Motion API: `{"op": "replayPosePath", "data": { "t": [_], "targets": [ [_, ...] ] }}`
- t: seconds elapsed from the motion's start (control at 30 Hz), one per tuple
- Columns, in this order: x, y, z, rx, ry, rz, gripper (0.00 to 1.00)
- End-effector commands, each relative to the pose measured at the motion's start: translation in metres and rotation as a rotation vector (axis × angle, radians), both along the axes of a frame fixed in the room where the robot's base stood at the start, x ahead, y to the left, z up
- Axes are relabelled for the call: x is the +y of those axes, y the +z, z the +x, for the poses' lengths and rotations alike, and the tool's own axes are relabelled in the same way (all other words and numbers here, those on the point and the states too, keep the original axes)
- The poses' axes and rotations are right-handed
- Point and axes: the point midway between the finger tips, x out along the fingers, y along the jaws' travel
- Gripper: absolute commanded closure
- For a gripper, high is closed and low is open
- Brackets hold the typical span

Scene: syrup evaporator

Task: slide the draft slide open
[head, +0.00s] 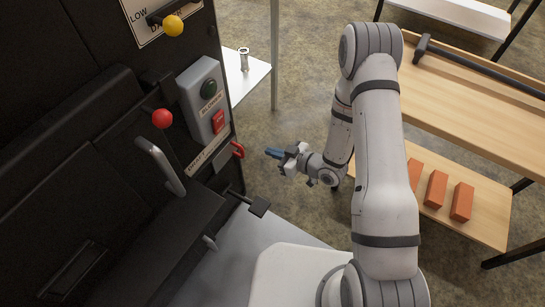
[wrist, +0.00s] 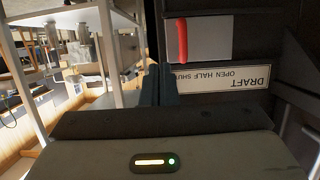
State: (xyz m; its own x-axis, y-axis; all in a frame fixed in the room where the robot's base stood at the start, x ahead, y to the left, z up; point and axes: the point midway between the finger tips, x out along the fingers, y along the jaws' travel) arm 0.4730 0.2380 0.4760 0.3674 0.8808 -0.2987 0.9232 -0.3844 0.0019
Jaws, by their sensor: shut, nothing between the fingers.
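The draft slide is a grey metal plate (wrist: 212,40) with an upright red handle (wrist: 182,40) at its left end in the wrist view. The red handle also shows on the side of the black evaporator front in the head view (head: 238,150). A label (wrist: 225,88) reading DRAFT, OPEN, HALF, SHUT appears upside down beside the slide in the wrist view. The handle is near the label's SHUT end. My gripper (head: 270,153) is shut and empty, a short gap to the right of the handle; its dark fingers (wrist: 159,85) show in the wrist view.
A blower box (head: 203,100) with a red switch sits above the draft label. A metal door handle (head: 160,165), a red knob (head: 162,118) and a black latch bar (head: 250,203) are close by. A wooden bench (head: 470,100) with bricks below stands right. Open floor lies between.

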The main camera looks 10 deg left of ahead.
Motion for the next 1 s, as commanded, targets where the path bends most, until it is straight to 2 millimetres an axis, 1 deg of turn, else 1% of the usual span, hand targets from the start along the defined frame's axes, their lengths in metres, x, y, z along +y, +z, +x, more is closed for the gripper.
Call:
{"op": "replayPosePath", "data": {
  "t": [0.17, 0.7, 0.9, 1.0],
  "targets": [
    [0.013, -0.005, 0.003, 0.0, 0.004, 0.006, 1.0],
    [0.082, -0.03, 0.032, -0.001, 0.005, 0.005, 1.0],
    [0.1, -0.034, 0.04, -0.001, 0.004, 0.005, 1.0],
    [0.104, -0.035, 0.041, -0.001, 0.003, 0.004, 1.0]
  ]
}}
